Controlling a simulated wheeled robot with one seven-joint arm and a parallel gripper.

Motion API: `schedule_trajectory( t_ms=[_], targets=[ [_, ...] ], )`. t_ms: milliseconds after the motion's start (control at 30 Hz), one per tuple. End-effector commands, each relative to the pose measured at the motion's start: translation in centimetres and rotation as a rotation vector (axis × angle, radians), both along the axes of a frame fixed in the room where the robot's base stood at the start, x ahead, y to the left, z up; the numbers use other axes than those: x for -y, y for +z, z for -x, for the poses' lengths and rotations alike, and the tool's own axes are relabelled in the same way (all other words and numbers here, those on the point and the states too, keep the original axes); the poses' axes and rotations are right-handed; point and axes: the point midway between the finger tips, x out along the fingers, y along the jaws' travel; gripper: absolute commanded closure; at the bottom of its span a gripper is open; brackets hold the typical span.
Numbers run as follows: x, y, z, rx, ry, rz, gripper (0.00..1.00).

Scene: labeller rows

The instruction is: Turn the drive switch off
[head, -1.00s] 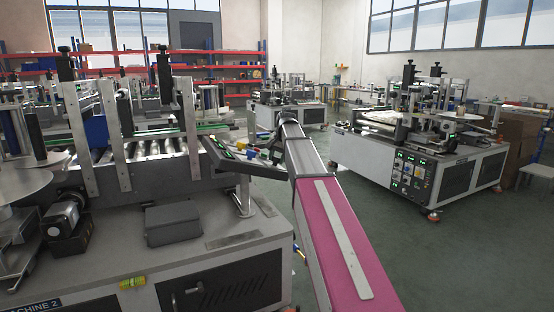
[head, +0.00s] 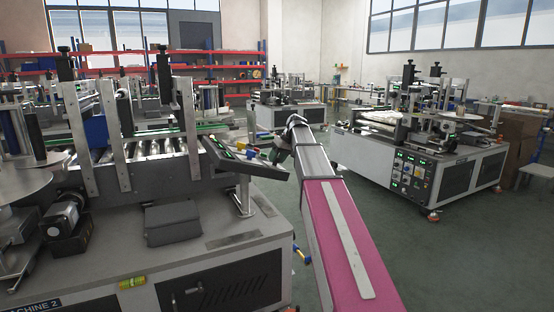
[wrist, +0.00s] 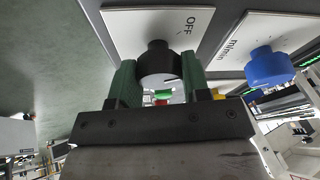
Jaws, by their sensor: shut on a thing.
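In the wrist view, a black rotary knob (wrist: 157,48) sits on a white plate (wrist: 125,22) with the word OFF beside it. I take it to be the drive switch. My gripper (wrist: 158,72) has two green fingers, one on each side of the knob, shut on it. The knob's pointer and its exact setting are hidden. In the head view, my arm's end reaches to the right end of the tilted control panel (head: 245,160) on the near machine. The knob is too small to make out there.
A blue knob (wrist: 268,66) on a plate marked m/min stands to the right of the black knob. The near machine (head: 215,225) fills the left of the head view. Another machine (head: 425,165) stands at right, with clear green floor between.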

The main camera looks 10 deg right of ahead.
Motion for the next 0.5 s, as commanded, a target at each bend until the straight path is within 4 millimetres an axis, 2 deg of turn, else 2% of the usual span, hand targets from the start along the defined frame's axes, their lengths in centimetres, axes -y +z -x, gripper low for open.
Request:
schedule_trajectory(
  t_ms=[200,500],
  targets=[
    [0.04,0.03,-0.06,0.053,0.153,-0.014,0.80],
    [0.06,0.03,-0.05,0.097,0.279,-0.025,0.80]
  ],
)
